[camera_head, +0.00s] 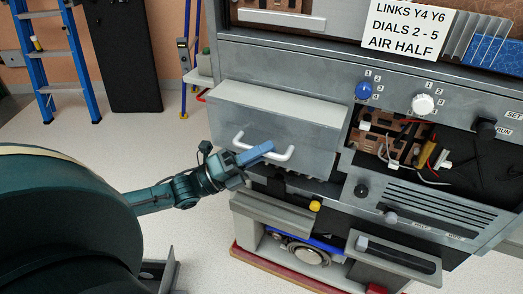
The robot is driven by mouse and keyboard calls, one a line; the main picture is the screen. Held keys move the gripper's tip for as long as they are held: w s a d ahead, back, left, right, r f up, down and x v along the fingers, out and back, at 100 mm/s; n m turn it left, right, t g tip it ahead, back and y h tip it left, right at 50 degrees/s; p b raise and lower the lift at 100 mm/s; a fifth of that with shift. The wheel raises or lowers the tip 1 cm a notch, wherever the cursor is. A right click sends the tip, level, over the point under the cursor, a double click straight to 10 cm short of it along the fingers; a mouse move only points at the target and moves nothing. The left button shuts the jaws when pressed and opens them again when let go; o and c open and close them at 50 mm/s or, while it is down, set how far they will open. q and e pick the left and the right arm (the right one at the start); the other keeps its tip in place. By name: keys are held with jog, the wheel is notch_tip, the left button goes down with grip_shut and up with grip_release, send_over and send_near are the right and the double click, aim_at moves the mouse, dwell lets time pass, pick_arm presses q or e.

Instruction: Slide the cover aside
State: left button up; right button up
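The cover (300,128) is a grey metal box-like panel with a pale top, on the left part of the cabinet front. It has a white bar handle (287,154) on its face. My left gripper (258,153) is at the handle, with a blue finger lying across the middle of the bar. Whether the fingers are closed on the bar cannot be seen, as the near finger hides that part. To the right of the cover is an open bay (402,141) with circuit boards and loose wires. My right gripper is not in view.
A blue knob (363,90) and a white knob (422,104) stick out above the open bay. A vented panel (425,205) and lower drawers (275,212) lie below. A blue ladder (55,60) stands at the back left.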

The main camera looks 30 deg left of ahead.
pick_arm(q)
jog(key=shift+d, duration=0.1)
grip_shut()
jog(key=w+d+b, duration=0.1)
jog(key=w+d, duration=0.1)
jog(key=d, duration=1.2)
jog(key=w+d+b, duration=0.1)
jog(key=w+d, duration=0.1)
jog(key=d, duration=1.3)
jog(key=shift+d, duration=0.3)
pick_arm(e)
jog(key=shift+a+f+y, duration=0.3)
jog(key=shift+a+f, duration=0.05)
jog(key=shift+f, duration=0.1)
pick_arm(q)
jog(key=shift+w, duration=0.1)
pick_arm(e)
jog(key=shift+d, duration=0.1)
pick_arm(q)
jog(key=shift+o, duration=2.1)
grip_release()
